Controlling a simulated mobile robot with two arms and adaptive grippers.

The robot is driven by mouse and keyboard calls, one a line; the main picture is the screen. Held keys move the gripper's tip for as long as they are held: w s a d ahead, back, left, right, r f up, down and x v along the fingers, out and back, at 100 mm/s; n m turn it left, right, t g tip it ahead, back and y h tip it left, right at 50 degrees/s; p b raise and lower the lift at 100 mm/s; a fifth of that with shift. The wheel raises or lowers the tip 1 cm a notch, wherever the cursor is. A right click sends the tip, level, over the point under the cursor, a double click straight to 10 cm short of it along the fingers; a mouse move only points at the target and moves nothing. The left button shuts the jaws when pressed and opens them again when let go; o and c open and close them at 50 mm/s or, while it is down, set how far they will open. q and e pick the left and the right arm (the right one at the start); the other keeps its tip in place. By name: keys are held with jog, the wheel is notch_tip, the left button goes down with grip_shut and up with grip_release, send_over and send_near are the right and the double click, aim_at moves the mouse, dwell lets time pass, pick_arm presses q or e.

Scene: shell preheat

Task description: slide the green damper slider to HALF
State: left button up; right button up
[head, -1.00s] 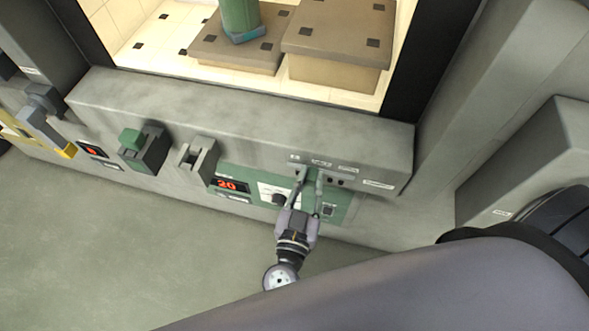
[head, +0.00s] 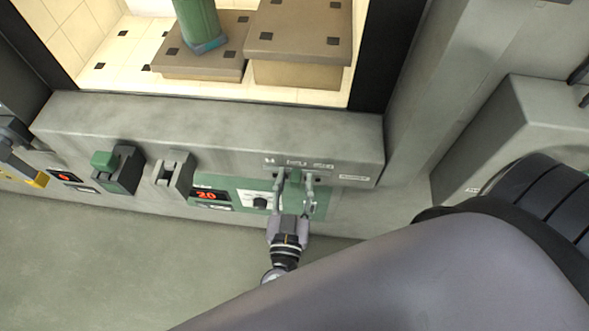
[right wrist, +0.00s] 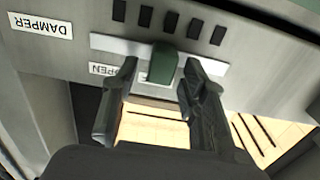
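The green damper slider (head: 296,177) stands out of the front panel, below the middle of three small labels (head: 296,162) in the head view. In the right wrist view the slider (right wrist: 163,65) shows on a pale slotted strip. An OPEN label (right wrist: 103,70) lies left of it there, partly hidden by a finger, and a DAMPER label (right wrist: 40,24) is farther left. My right gripper (head: 294,178) has its fingers on either side of the slider. In the right wrist view the gripper (right wrist: 156,75) is open, with gaps beside the slider. My left gripper is out of view.
A red display (head: 206,195) and a black knob (head: 260,203) sit left of my right gripper. A lit chamber (head: 130,60) lies behind the ledge (head: 210,125).

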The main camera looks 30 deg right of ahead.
jog(key=v, duration=1.2)
dwell(0.3)
